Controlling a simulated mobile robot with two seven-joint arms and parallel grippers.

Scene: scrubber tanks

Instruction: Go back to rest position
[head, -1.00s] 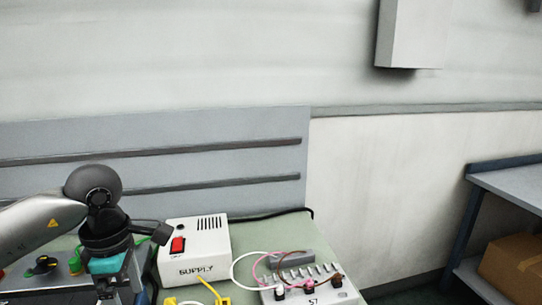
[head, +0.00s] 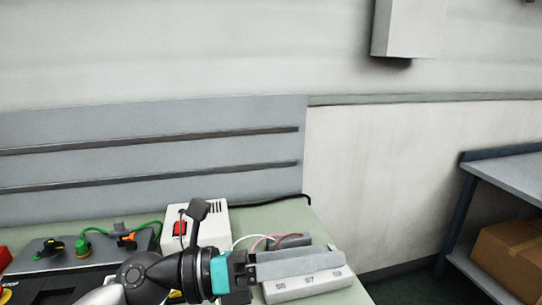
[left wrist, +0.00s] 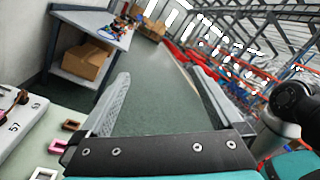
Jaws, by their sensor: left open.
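My left gripper (head: 335,260) reaches in from the lower left of the head view and lies nearly level, fingers pointing right. It hides part of a white labelled terminal block (head: 310,287). In the left wrist view my left gripper (left wrist: 158,78) is open, with only floor showing between its two grey fingers. Part of the block (left wrist: 22,133) shows at that view's left edge, beside a pink connector (left wrist: 58,144) and a brown one (left wrist: 71,125). My right gripper does not show in either view.
A white supply box (head: 212,222) stands behind my left wrist, with a grey panel (head: 60,257) to its left. A side bench (head: 510,178) with a cardboard box (head: 510,257) below stands at the right. Open floor (left wrist: 160,105) lies beyond the fingers.

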